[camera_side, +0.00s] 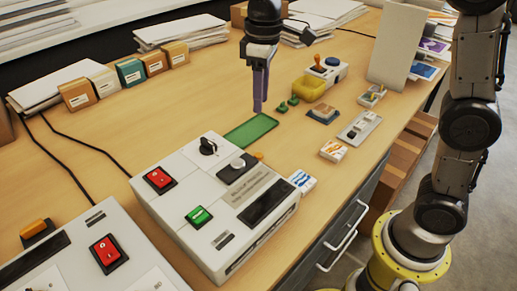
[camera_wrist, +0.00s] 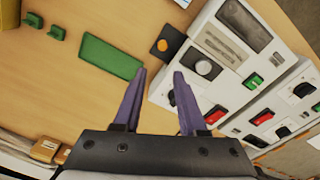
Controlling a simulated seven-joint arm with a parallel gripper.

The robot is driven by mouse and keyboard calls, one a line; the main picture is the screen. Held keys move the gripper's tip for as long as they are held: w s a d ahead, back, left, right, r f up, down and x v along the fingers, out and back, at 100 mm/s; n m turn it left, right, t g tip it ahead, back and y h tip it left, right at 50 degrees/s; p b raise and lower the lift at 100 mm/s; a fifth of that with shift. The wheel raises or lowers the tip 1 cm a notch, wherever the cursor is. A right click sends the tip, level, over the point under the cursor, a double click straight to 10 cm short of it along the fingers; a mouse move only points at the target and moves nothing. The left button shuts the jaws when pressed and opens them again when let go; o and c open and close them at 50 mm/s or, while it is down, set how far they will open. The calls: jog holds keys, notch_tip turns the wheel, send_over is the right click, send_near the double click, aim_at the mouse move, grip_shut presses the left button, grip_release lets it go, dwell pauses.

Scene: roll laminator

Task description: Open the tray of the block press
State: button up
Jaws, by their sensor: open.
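My gripper (camera_side: 260,109) points down over the table, its two purple fingers apart and empty. In the side view the fingertips are just behind the green mat (camera_side: 250,132). A small white machine (camera_side: 332,67) with an orange-red knob, a blue disc and a yellow tray-like part (camera_side: 309,89) stands to the right of my gripper. I cannot tell for certain whether it is the block press, nor whether the yellow part is pulled out.
A large white machine (camera_side: 216,203) with red and green switches stands in front; another (camera_side: 90,258) is at lower left. Small green pieces (camera_side: 287,104) lie near the mat. Several labelled blocks (camera_side: 130,72) stand at the back left. An upright grey panel (camera_side: 396,45) stands back right.

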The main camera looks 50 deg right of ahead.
aim_at(259, 154)
jog(key=f, duration=1.5)
jog(key=shift+a+f, duration=0.15)
jog(key=shift+a, duration=0.1)
jog(key=shift+c, duration=0.3)
grip_shut()
dwell(0.6)
